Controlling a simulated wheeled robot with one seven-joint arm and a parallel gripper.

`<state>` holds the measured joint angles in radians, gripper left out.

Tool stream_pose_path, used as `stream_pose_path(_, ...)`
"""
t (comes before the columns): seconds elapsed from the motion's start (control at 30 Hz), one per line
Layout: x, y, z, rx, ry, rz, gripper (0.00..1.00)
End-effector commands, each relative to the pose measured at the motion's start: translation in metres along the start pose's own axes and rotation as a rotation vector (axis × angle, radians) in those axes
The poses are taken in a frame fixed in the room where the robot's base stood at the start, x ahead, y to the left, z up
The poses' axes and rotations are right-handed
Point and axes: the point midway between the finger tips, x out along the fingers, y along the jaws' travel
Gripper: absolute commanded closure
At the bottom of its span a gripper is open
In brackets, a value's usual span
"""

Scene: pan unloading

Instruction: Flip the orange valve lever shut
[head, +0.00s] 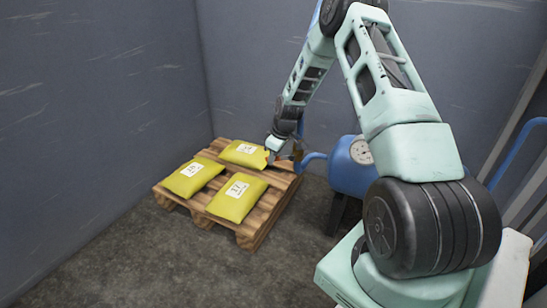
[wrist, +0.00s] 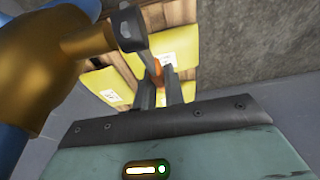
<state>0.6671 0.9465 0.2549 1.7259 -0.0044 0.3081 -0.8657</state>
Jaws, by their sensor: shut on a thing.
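The orange valve lever (wrist: 158,70) shows as a small orange piece between my fingertips in the wrist view. My gripper (wrist: 159,82) is shut on it; the fingers hide much of the lever. The brass valve body (wrist: 45,60) fills the left of the wrist view, with a stem reaching right to a dark grey fitting (wrist: 130,30) beside the fingers. In the head view my gripper (head: 283,150) is beside the end of the blue pipe (head: 312,158), and the lever is too small to make out clearly.
A blue tank (head: 345,172) with a round gauge (head: 361,151) stands right of the gripper. A wooden pallet (head: 248,231) with three yellow bags (head: 237,198) lies on the floor behind and below. Grey walls close in the back and left; the floor in front is bare.

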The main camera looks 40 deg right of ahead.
Motion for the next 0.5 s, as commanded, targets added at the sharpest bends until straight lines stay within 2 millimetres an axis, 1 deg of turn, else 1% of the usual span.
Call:
stream_pose_path(0.03, 0.0004, -0.0004, 0.0004, 0.000, -0.001, -0.001, 1.00)
stream_pose_path(0.07, 0.0004, -0.0004, 0.0005, 0.000, -0.002, -0.001, 0.86)
stream_pose_path(0.1, 0.0003, -0.0004, 0.0004, 0.000, -0.002, -0.001, 0.75)
stream_pose_path(0.13, 0.0003, -0.0004, 0.0004, 0.000, -0.002, -0.001, 0.67)
stream_pose_path(0.4, -0.0004, -0.0002, 0.0000, 0.000, -0.001, -0.001, 0.67)
stream_pose_path(0.5, -0.0064, 0.0001, -0.0018, 0.000, -0.001, 0.000, 0.67)
